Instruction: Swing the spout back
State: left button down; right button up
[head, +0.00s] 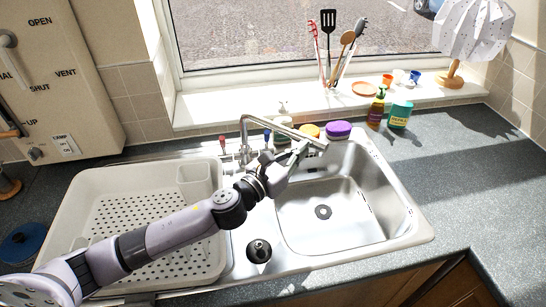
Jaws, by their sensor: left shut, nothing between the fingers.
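The metal tap stands behind the sink, and its spout (290,131) reaches to the right over the back edge of the basin. The tap has a red-marked lever (222,142) on the left and a blue-marked one (267,136) on the right. My left gripper (300,150) is shut and empty, close beneath the spout near its outer end. I cannot tell whether it touches the spout. My left arm crosses the drainer from the lower left and hides part of the tap's base. My right gripper is not in view.
The sink basin (335,225) is empty. A pale dish rack (85,215) fills the left drainer. A purple sponge (338,129), an amber bottle (376,112) and a teal tub (400,115) stand behind the sink. A utensil holder (335,85) stands on the windowsill.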

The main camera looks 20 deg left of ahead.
aim_at(309, 136)
pick_arm(q)
jog(key=shift+y, duration=0.3)
jog(key=x, duration=0.5)
jog(key=shift+w+a, duration=0.3)
jog(key=w+n+t+y, duration=0.1)
jog(key=w+n+y, duration=0.2)
jog(key=w, duration=0.6)
jog(key=shift+d+y, duration=0.2)
jog(key=shift+y, duration=0.6)
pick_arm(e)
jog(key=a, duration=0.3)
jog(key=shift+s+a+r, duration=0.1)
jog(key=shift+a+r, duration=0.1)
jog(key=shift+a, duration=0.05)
pick_arm(q)
jog(key=shift+w, duration=0.1)
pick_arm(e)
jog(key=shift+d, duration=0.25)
